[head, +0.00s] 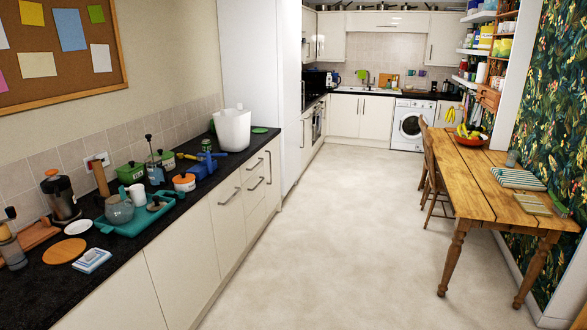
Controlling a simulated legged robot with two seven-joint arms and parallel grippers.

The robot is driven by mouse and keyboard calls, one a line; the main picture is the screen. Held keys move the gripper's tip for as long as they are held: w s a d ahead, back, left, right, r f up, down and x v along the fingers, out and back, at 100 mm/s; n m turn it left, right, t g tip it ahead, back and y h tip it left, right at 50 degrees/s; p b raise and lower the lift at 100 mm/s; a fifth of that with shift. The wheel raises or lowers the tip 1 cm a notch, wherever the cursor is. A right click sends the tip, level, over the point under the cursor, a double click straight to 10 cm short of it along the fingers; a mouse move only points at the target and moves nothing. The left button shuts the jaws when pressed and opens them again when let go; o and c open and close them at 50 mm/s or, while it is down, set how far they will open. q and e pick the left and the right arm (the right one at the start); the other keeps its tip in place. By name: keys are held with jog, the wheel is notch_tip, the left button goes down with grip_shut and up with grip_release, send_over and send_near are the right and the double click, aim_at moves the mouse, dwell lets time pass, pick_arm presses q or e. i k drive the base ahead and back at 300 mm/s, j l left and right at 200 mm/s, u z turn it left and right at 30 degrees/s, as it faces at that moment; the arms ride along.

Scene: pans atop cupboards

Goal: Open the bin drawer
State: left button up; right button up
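Cream cupboard and drawer fronts run under the dark left counter. One tall front (228,222) has a bar handle near its top. A stack of smaller drawer fronts (254,187) with bar handles stands just beyond it. All these fronts look closed and flush. None is marked, so I cannot tell which is the bin drawer. Neither of my grippers is in view, and nothing is touching the fronts.
The dark left counter (115,285) holds a white bin-like tub (233,129), pots and a teal tray (133,222). The pale floor (330,235) before the fronts is clear. A wooden table (485,185) and chairs stand at right. A washing machine (411,124) is at the back.

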aim_at(225, 201)
jog(key=i, duration=1.2)
jog(key=i+l+u, duration=0.1)
jog(key=i, duration=1.15)
jog(key=i+l+u, duration=0.15)
jog(key=i+u, duration=0.25)
jog(key=i+l+u, duration=0.35)
jog(key=i, duration=0.25)
jog(key=i+l+u, duration=0.4)
